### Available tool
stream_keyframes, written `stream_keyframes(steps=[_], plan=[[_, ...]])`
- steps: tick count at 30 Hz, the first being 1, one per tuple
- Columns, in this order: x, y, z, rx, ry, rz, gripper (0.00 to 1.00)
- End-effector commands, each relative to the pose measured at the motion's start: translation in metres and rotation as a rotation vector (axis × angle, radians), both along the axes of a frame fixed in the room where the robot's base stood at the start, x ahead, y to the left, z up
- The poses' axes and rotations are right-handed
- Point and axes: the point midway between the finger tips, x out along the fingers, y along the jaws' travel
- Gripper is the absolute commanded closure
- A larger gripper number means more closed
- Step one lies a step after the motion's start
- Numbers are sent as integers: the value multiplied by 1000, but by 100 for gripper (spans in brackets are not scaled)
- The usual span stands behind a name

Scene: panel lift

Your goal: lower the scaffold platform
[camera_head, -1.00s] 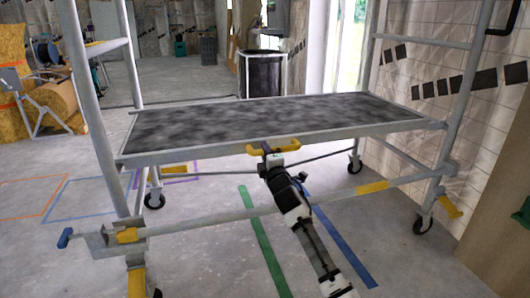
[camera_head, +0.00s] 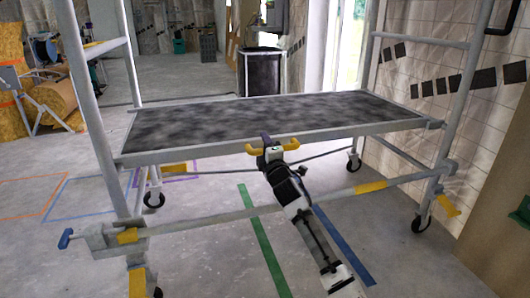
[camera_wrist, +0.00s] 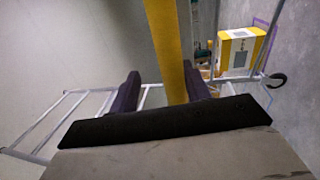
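The scaffold platform (camera_head: 270,114) is a dark mottled deck in a grey frame, hung level between two upright end frames. A yellow handle (camera_head: 291,144) sits at the middle of its front edge. My gripper (camera_head: 267,141) is at this handle in the head view, with a dark fingertip showing just above it. In the wrist view a yellow bar (camera_wrist: 168,45) runs between the two dark fingers of my gripper (camera_wrist: 162,88). A gap shows between the left finger and the bar; the right finger is close beside it. Contact there cannot be told.
Wheels (camera_head: 421,224) stand on the floor. A blue-handled clamp (camera_head: 66,238) juts out at the front left. A yellow and white box (camera_wrist: 238,52) shows in the wrist view. Tiled wall stands right.

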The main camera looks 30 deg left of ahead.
Motion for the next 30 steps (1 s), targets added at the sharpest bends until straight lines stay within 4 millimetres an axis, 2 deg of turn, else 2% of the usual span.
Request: stream_keyframes(steps=[1, 3, 9, 15, 21, 30], plan=[[-1, -1, 28, 7, -18, 3, 61], [-2, -1, 48, 8, -22, 4, 61], [-3, -1, 100, 10, -26, 5, 61], [-4, 0, 143, 9, -24, 7, 61], [-5, 1, 167, 10, -22, 9, 61], [-4, 0, 171, 9, -20, 8, 61]])
